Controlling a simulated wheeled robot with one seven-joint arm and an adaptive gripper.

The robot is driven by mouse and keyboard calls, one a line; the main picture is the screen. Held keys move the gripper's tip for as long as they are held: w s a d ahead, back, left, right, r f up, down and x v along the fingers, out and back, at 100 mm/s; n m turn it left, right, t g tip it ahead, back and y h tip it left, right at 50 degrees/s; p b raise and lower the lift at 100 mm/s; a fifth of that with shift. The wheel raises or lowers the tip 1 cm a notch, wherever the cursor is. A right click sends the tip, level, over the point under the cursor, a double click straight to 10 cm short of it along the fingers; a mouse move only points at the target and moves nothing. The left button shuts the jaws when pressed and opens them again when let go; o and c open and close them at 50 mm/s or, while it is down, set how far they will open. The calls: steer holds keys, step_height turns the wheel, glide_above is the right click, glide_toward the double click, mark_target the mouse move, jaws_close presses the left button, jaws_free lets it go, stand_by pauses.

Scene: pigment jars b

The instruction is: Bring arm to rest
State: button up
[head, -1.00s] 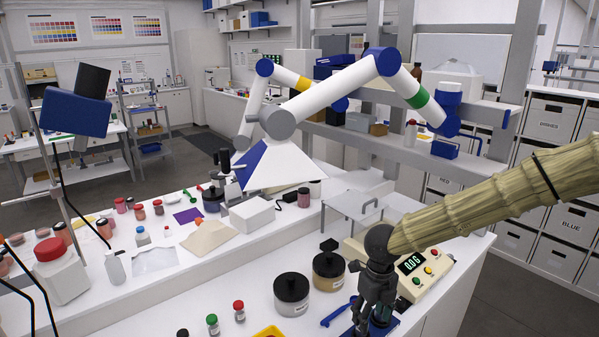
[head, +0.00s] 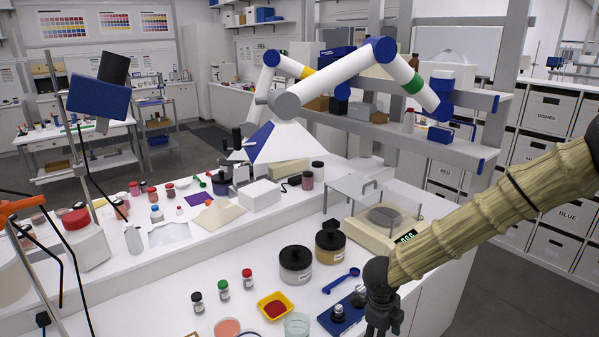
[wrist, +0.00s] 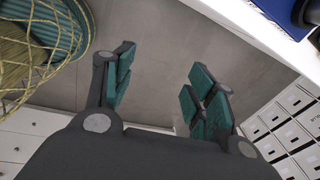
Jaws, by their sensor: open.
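My arm, in a tan ribbed sleeve (head: 490,215), reaches in from the right edge of the head view. My dark gripper (head: 383,318) points down at the bottom of that view, in front of the bench's right side, with its lower end cut off. In the wrist view my gripper (wrist: 160,85) has its two green-padded fingers wide apart. Only grey floor shows between them, and nothing is held.
The white bench edge (wrist: 262,32) is at upper right in the wrist view. Near my gripper are a blue plate with metal pieces (head: 335,322), a blue spoon (head: 342,280), and a balance (head: 362,232). Two black-lidded jars (head: 296,264) stand left. Drawers (wrist: 290,125) line the floor.

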steer(key=s+d+f+n+t+b, duration=0.1)
steer(key=s+f+n+b, duration=0.2)
steer(key=s+f+n, duration=0.6)
steer(key=s+d+f+n+t+b, duration=0.1)
steer(key=s+f+n+b, duration=0.35)
steer(key=f, duration=0.95)
steer(key=s+f+n+g+b, duration=0.1)
steer(key=s+f+n, duration=0.1)
steer(key=s+n, duration=0.2)
steer(key=s+f+n+y+b, duration=0.1)
steer(key=s+f+n, duration=0.2)
steer(key=s, duration=0.6)
steer(key=s+a+f+n+g+y+b, duration=0.1)
steer(key=s+f+n, duration=0.2)
steer(key=s+n, duration=0.3)
steer(key=shift+s+f+g, duration=0.25)
steer(key=shift+s+g, duration=0.05)
steer(key=shift+s, duration=0.05)
